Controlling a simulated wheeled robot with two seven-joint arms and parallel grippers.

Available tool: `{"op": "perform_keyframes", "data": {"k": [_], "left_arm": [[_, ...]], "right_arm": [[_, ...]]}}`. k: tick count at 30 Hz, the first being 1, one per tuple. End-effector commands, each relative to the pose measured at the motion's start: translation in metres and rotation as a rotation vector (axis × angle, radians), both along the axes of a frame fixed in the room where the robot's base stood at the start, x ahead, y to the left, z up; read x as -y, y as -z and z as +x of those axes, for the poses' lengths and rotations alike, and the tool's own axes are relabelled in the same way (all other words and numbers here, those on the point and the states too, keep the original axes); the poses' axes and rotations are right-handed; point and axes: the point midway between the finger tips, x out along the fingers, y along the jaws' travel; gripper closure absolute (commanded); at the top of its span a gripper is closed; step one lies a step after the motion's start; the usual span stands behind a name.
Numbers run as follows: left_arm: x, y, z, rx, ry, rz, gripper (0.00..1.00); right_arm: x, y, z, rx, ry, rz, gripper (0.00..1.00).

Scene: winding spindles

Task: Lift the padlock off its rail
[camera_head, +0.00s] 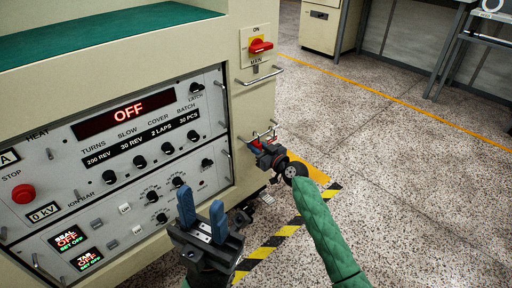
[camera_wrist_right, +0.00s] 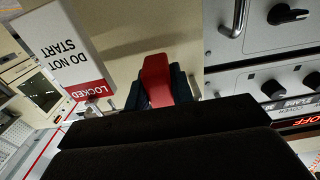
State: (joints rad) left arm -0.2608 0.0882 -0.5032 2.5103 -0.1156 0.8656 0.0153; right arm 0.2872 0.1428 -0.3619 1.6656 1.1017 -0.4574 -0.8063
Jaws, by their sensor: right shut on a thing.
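The red padlock (camera_wrist_right: 157,80) sits between the dark fingertips of my right gripper (camera_wrist_right: 160,95) in the right wrist view. In the head view my right gripper (camera_head: 258,147) is at the right corner of the cream machine, shut on the padlock, of which only a little red shows. A small metal rail (camera_head: 266,132) shows just above it. I cannot tell whether the padlock's shackle is still around the rail. My left gripper (camera_head: 198,196) is open and empty in front of the control panel, its blue fingers apart and pointing up.
A white and red "LOCKED DO NOT START" tag (camera_wrist_right: 68,48) is close beside the padlock. The machine's control panel (camera_head: 125,165) has knobs and a red stop button (camera_head: 23,193). A red main switch (camera_head: 260,46) is above a metal bar (camera_head: 262,75). Floor on the right is clear.

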Motion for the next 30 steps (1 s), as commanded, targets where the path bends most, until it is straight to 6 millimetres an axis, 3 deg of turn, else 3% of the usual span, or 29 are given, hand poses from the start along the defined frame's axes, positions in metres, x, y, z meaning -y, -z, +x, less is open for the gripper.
{"op": "perform_keyframes", "data": {"k": [15, 30], "left_arm": [[0.0, -0.003, 0.0, 0.0, 0.0, 0.0, 0.65], [0.0, -0.003, 0.0, 0.001, -0.001, -0.006, 0.65]], "right_arm": [[0.001, -0.005, -0.001, 0.001, 0.0, 0.0, 0.97], [0.017, -0.005, -0.018, 0.001, 0.0, -0.001, 0.97]]}}
